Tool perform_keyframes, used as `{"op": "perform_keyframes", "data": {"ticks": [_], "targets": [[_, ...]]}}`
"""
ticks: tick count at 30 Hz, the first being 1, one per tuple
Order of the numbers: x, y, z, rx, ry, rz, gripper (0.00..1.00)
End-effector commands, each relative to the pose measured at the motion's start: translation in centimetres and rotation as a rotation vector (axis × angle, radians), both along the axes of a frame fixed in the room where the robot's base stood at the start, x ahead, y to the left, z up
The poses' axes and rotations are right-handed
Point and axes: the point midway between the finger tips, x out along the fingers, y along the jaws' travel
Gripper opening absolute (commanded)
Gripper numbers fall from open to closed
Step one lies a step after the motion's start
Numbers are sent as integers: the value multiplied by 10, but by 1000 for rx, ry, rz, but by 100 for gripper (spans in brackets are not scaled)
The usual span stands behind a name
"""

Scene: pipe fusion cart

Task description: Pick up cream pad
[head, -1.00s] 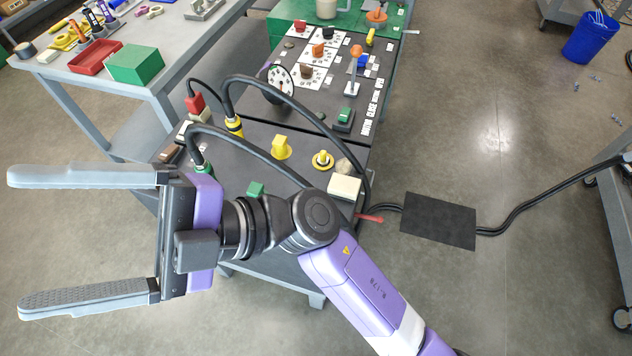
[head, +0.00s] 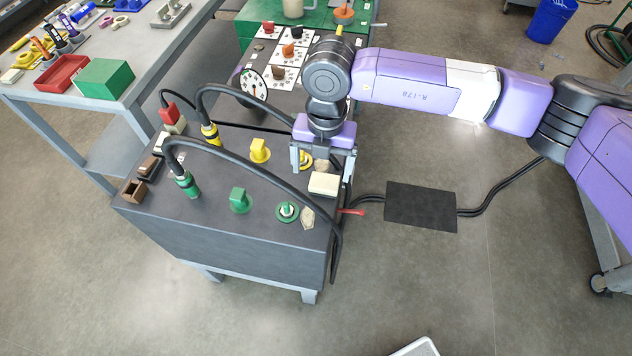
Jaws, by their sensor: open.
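The cream pad (head: 324,184) is a pale rectangular block lying near the right edge of the dark cart top (head: 250,235). My gripper (head: 322,172) points down over that edge of the cart. Its two grey fingers are apart, one on the left and one on the right, just behind the pad in the picture. The pad's front and top show clear of the fingers. I cannot tell whether a finger touches it or how high the fingertips are.
Close by are a yellow-ringed fitting (head: 306,159), partly hidden, a tan irregular piece (head: 307,217), a green-ringed fitting (head: 288,211) and a yellow knob (head: 259,150). A black hose (head: 265,173) arches across the cart to the right edge. A red lever (head: 351,211) sticks out right.

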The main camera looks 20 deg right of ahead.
Motion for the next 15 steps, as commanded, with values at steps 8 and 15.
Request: {"op": "perform_keyframes", "data": {"ticks": [8, 15], "targets": [[4, -18, -19, -46, -5, -22, 89], [6, -13, -45, -44, -5, -20, 89]]}}
